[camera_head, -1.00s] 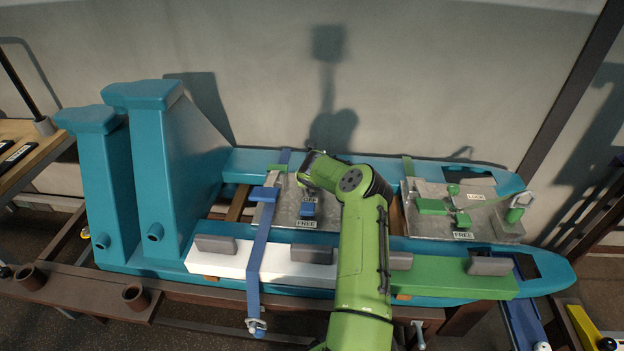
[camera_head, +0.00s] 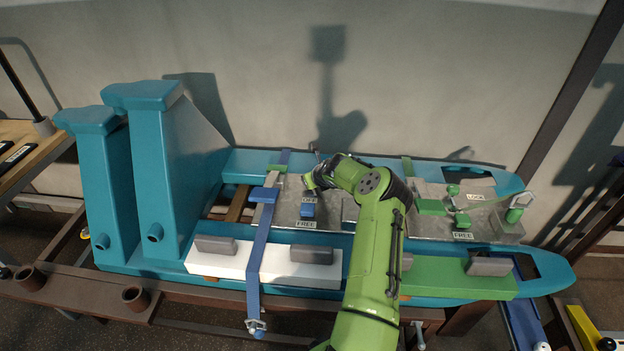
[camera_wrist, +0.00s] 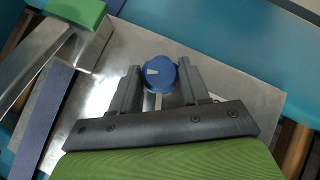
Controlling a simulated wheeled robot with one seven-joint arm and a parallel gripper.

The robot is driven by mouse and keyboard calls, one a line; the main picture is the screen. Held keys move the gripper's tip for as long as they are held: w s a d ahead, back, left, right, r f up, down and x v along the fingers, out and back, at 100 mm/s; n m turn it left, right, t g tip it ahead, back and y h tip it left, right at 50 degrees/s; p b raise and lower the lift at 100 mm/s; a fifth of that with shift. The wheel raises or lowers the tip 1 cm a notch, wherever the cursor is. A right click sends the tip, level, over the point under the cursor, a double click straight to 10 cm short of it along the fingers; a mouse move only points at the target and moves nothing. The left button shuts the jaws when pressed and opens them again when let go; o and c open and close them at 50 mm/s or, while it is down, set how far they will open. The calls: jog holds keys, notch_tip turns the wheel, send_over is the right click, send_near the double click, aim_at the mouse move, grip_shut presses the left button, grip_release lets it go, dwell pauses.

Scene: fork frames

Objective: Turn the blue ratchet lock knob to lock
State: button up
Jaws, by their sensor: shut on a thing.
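In the wrist view the round blue knob (camera_wrist: 160,73) stands on a grey metal plate (camera_wrist: 225,95). Its white mark faces left. The two dark fingers of my gripper (camera_wrist: 158,76) are on either side of the knob and shut on it. A blue block (camera_head: 307,210) sits on that plate just above the FREE label (camera_head: 306,224). Another label above the block is partly covered.
A blue strap (camera_head: 259,255) runs over the white block (camera_head: 225,260) to the left. A second plate with green parts (camera_head: 432,207), LOCK and FREE labels is to the right. Tall teal posts (camera_head: 150,180) stand at the left. The wall is behind.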

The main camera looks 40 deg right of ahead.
jog(key=n+y, duration=0.1)
jog(key=n+t+y+b, duration=0.1)
jog(key=n, duration=0.1)
jog(key=shift+s+d+n+y, duration=0.1)
jog(key=shift+d+n+y, duration=0.2)
jog(key=shift+y, duration=0.1)
jog(key=shift+d+n+y+b, duration=0.1)
jog(key=shift+n+y+b, duration=0.6)
jog(key=shift+n+y, duration=0.45)
jog(key=shift+n, duration=0.45)
jog(key=o, duration=1)
jog(key=shift+o, duration=0.2)
jog(key=p+v, duration=0.5)
jog(key=v, duration=1)
jog(key=shift+s+r, duration=0.25)
jog(key=shift+r, duration=0.05)
jog(key=shift+d, duration=0.1)
